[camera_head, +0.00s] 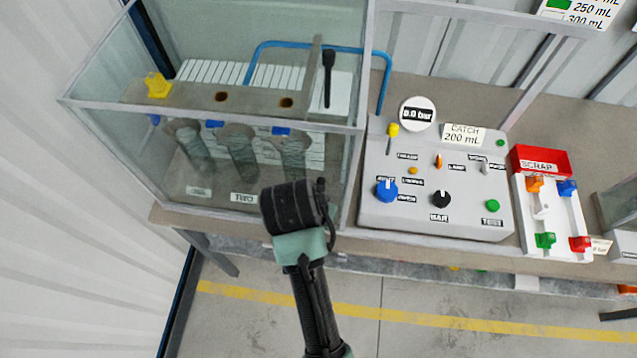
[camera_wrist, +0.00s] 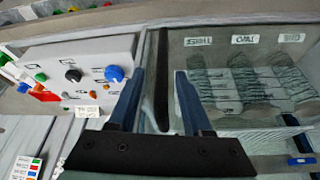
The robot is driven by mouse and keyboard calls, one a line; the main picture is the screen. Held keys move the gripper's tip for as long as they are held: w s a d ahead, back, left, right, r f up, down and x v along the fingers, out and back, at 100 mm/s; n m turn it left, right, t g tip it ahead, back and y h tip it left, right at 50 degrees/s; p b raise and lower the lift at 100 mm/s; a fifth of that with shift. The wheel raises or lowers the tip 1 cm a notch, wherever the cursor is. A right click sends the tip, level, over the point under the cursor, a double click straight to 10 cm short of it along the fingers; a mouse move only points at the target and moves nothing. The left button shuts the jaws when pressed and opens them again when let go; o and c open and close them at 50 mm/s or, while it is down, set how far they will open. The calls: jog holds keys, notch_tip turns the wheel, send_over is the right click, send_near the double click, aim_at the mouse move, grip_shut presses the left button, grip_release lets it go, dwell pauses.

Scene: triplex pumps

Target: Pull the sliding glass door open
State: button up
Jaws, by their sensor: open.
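The glass door (camera_head: 125,150) is the clear front pane of the case at the left in the head view. Several grey ribbed cylinders show through it. It seems to cover the front, but I cannot tell whether it is fully shut. In the wrist view, which looks turned over, the glass (camera_wrist: 210,85) is at the right. My gripper (camera_wrist: 160,72) is open, with its two blue fingers apart. A dark upright bar (camera_wrist: 162,85), seemingly the door's handle, shows between them, and I see no clear contact. In the head view my wrist hides the fingertips and the handle.
A grey control box (camera_head: 440,210) with knobs and a round gauge (camera_head: 418,113) stands right of the case. Farther right are a red scrap tray (camera_head: 540,160) and a white panel of coloured valves. A blue pipe (camera_head: 387,75) rises behind. The floor before the bench is clear.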

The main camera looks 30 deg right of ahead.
jog(key=shift+x, duration=0.85)
jog(key=shift+r, duration=0.1)
jog(key=shift+c, duration=0.6)
jog(key=shift+w, duration=0.1)
grip_shut()
